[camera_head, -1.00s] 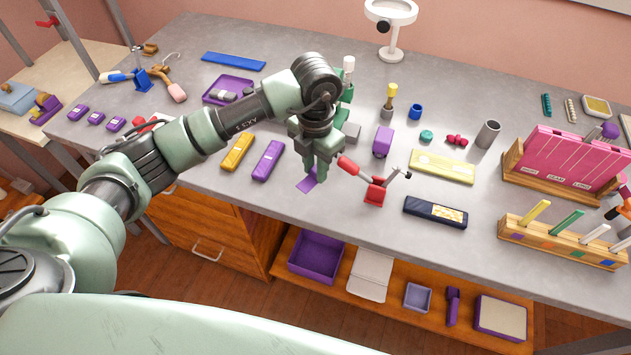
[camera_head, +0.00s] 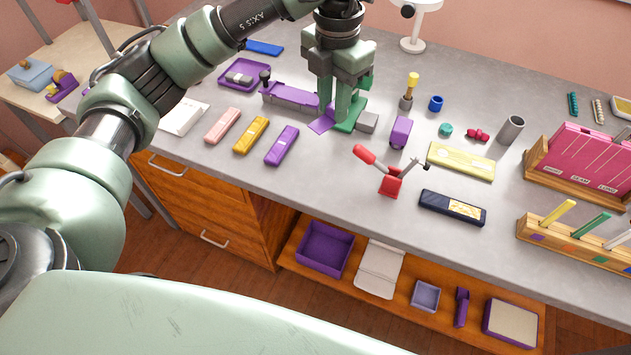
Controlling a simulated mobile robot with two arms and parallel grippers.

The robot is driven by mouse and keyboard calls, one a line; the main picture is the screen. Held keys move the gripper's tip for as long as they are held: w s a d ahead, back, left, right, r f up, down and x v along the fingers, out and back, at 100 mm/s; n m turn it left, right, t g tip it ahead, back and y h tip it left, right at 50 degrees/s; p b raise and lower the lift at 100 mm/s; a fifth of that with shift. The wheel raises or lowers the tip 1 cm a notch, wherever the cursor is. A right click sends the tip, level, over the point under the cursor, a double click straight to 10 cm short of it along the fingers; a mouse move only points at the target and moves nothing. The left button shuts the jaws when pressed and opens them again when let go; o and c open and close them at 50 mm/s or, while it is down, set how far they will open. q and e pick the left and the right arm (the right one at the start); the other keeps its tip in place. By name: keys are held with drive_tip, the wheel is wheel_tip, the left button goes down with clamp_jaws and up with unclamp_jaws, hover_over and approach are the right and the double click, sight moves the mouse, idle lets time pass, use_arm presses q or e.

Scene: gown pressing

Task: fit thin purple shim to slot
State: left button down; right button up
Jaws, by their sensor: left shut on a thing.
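My left gripper (camera_head: 338,116) is shut on the thin purple shim (camera_head: 321,124). The shim is a flat purple piece sticking out to the left from the fingertips, low near the bench top. Just left of and behind the gripper lies a long purple fixture (camera_head: 291,96) with a black-knobbed handle at its left end. A green base (camera_head: 357,117) with a grey block (camera_head: 367,122) stands close behind and right of the fingers. The fingers hide part of these. I cannot make out the slot, or whether the shim touches the fixture. My right gripper is out of view.
On the grey bench (camera_head: 330,182), pink (camera_head: 222,125), yellow (camera_head: 251,134) and purple (camera_head: 282,145) bars lie front left. A red toggle clamp (camera_head: 390,181) stands front right, and a purple block (camera_head: 400,133) right of the gripper. Bare bench lies in front of the gripper.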

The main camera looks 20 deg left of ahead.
use_arm(q)
drive_tip(key=shift+f, duration=0.1)
drive_tip(key=p, duration=0.3)
hover_over(329, 180)
wheel_tip(329, 180, down, 16)
drive_tip(key=shift+r, duration=0.15)
wheel_tip(329, 180, down, 4)
drive_tip(key=shift+r+p, duration=0.1)
drive_tip(key=shift+p, duration=0.55)
drive_tip(key=shift+f, duration=0.25)
drive_tip(key=c, duration=1.2)
unclamp_jaws()
